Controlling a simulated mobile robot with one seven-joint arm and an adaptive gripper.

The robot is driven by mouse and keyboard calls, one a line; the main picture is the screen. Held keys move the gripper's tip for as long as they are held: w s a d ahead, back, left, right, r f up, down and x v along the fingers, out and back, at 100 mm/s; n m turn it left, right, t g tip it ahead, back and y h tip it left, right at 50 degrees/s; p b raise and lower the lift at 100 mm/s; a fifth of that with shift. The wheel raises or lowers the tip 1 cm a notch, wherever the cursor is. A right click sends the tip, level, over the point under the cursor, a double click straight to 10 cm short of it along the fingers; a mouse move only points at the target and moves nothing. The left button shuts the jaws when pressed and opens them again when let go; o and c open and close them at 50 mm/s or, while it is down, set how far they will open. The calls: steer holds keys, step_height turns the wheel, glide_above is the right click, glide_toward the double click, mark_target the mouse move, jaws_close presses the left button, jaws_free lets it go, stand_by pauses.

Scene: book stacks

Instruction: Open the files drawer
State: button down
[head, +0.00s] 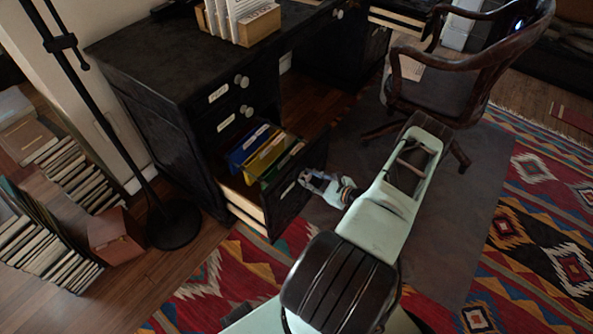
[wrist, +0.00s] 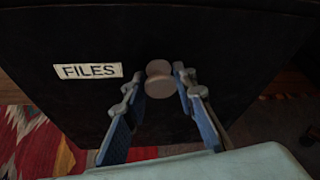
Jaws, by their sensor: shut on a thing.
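The files drawer (head: 283,212) is the bottom drawer of the black desk's left pedestal. It stands pulled well out, with yellow, blue and green folders (head: 266,152) inside. In the wrist view its dark front (wrist: 220,45) carries a "FILES" label (wrist: 88,71) left of a round knob (wrist: 160,72). My gripper (head: 306,180) is at the drawer front. In the wrist view its blue fingers (wrist: 157,88) are on both sides of the knob, shut on it. In the head view the knob is hidden by the gripper.
The black desk (head: 150,55) has closed upper drawers with pale knobs. A wooden chair (head: 440,85) stands at the right on a dark mat (head: 480,200). A lamp base (head: 174,224) and stacked books (head: 50,240) are at the left. A patterned rug (head: 225,285) covers the front floor.

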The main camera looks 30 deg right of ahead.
steer(key=s+d+b, duration=0.2)
steer(key=s+d, duration=0.3)
steer(key=s, duration=0.8)
steer(key=shift+s, duration=0.2)
steer(key=c, duration=1.5)
jaws_free()
steer(key=shift+c, duration=0.2)
steer(key=v, duration=1.2)
steer(key=shift+a, duration=0.15)
